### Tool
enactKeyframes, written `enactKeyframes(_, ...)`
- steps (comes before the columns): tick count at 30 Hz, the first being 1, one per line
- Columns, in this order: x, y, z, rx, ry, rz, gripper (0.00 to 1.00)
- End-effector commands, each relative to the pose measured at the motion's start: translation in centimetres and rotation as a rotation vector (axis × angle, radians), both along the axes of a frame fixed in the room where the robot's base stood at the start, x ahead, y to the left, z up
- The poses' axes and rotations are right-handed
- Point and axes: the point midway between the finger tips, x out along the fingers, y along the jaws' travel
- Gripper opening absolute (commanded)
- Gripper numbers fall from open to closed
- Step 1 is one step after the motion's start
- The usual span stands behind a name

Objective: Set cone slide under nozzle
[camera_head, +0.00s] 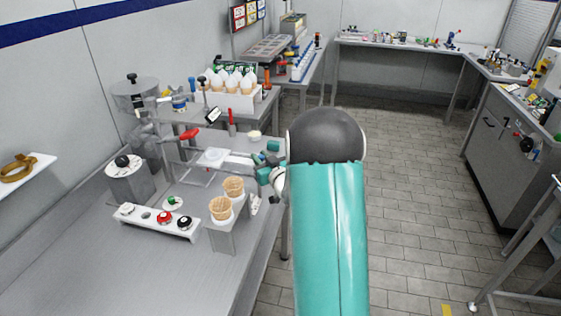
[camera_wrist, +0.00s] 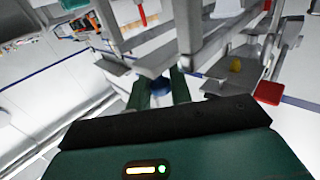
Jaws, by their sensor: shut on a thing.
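The cone slide looks like a pale flat bar (camera_head: 238,159) with a white disc (camera_head: 213,154) on it, set in a metal frame on the bench. My gripper (camera_head: 262,161) is at the right end of this bar, with its teal fingers on either side. In the wrist view, my gripper (camera_wrist: 161,92) is shut on a small blue knob (camera_wrist: 160,87), partly hidden between the fingers. No cone shows on the disc. I cannot clearly pick out the nozzle; a red lever (camera_head: 190,134) sits above the frame's left part.
Two waffle cones (camera_head: 233,186) stand in a grey stand in front of my gripper. A white rack with coloured knobs (camera_head: 157,220) is to its left. The tiled floor (camera_head: 420,200) to the right is clear.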

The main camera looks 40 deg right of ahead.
Motion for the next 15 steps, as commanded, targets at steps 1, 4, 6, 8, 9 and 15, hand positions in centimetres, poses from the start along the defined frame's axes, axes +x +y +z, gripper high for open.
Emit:
enactKeyframes(1, 1.0, 0.9, 0.0, 0.0, -0.002, 0.006, 0.0)
enactKeyframes(4, 2.5, 2.1, 0.0, 0.0, -0.002, 0.005, 0.0)
enactKeyframes(6, 3.4, 2.7, 0.1, 0.0, -0.003, 0.005, 0.0)
enactKeyframes(8, 3.9, 3.1, 0.0, 0.0, -0.002, 0.004, 0.0)
enactKeyframes(9, 4.1, 3.3, 0.0, 0.001, -0.001, 0.002, 0.0)
enactKeyframes(15, 4.6, 3.6, 0.0, 0.0, -0.002, 0.002, 0.0)
